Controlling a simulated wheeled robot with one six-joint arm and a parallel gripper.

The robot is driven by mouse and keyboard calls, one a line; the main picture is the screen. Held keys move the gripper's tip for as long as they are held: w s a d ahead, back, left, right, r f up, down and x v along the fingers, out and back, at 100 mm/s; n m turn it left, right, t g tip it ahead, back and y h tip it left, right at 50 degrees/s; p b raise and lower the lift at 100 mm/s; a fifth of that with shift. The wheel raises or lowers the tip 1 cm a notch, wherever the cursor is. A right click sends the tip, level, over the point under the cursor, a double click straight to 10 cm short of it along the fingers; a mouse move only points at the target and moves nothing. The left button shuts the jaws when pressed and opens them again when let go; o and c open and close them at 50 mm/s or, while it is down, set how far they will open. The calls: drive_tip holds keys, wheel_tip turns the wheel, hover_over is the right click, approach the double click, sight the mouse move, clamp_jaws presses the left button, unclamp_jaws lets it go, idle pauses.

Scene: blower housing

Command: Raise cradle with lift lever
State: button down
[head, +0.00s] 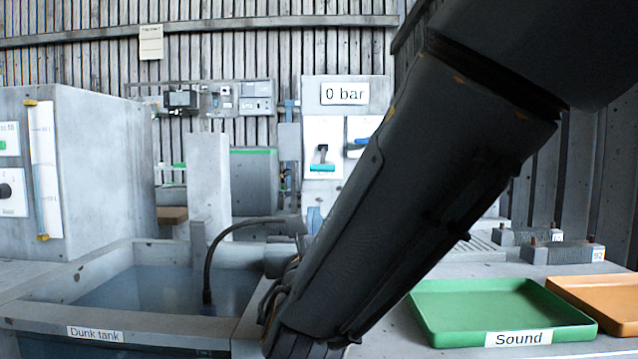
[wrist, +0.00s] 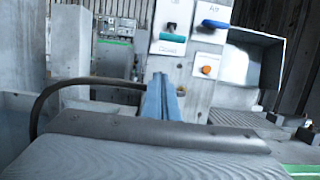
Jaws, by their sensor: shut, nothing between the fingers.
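The upright panel (head: 345,90) carries a teal-handled lever (head: 322,160) on a white plate and a blue-handled lever (head: 361,143) beside it. The wrist view shows the same teal lever (wrist: 173,38) and blue lever (wrist: 215,24); their small labels are too blurred to read, so I cannot tell which is the lift lever. My gripper (wrist: 150,130) shows as a dark grey shape across the bottom of the wrist view, shut and empty, apart from both levers. My arm hides it in the head view. I cannot make out the cradle; the dunk tank (head: 95,332) holds bluish water.
A dark hose (head: 208,265) arches out of the tank. A blue upright part (wrist: 160,100) stands before the panel. An orange knob (wrist: 206,70) sits below the blue lever. A green tray (head: 470,332) and an orange tray (head: 600,300) lie at right. The panel reads "0 bar".

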sight(323, 158)
drive_tip(key=w+d+r, duration=0.1)
drive_tip(key=w+r, duration=0.4)
drive_tip(key=w, duration=0.2)
drive_tip(key=shift+w+d+r+p, duration=0.15)
drive_tip(key=shift+w+r+p, duration=0.2)
drive_tip(key=shift+r+p, duration=0.05)
idle(0.3)
